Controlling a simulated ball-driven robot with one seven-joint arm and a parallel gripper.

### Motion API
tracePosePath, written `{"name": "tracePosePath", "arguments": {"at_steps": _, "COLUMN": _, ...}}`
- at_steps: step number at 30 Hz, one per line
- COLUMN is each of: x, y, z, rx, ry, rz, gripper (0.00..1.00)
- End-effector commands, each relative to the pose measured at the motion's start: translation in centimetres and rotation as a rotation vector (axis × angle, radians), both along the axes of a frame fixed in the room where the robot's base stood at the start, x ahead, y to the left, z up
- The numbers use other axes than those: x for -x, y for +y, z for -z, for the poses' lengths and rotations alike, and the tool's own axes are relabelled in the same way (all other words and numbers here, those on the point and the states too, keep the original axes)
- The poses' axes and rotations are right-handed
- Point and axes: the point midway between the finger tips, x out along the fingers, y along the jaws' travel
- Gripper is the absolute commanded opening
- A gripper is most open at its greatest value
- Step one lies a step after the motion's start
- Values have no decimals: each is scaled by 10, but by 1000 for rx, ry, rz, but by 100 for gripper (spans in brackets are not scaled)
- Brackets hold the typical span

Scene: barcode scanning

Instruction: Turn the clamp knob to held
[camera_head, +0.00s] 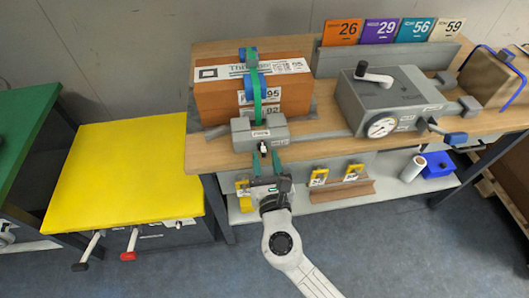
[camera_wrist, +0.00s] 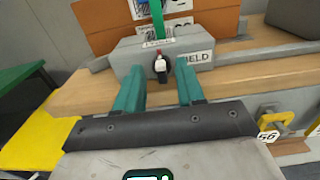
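The clamp is a grey block (camera_head: 242,139) at the table's front edge, in front of a strapped orange-brown box (camera_head: 290,100). A larger label (camera_wrist: 198,58), partly readable as HELD, is to the knob's right. My gripper (camera_wrist: 160,84) is open, with its teal fingers on either side of the knob in view. I cannot tell whether they touch it. The gripper (camera_head: 265,160) is also in front of the clamp in the head view.
A grey machine with a crank and gauge (camera_head: 385,105) stands to the right on the table (camera_head: 320,150). Numbered cards (camera_head: 381,30) stand behind. Yellow tags (camera_head: 319,176) hang below the front edge. A yellow-topped cabinet (camera_head: 130,170) is at left.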

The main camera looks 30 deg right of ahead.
Motion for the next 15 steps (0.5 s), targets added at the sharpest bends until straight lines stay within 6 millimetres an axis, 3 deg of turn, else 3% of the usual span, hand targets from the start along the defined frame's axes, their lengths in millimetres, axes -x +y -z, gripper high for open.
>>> {"name": "tracePosePath", "arguments": {"at_steps": 6, "x": -19, "y": -6, "z": 0, "rx": 0, "ry": 0, "rz": 1, "gripper": 38}}
{"name": "tracePosePath", "arguments": {"at_steps": 15, "x": -21, "y": -7, "z": 0, "rx": -1, "ry": 1, "rz": 1, "gripper": 38}}
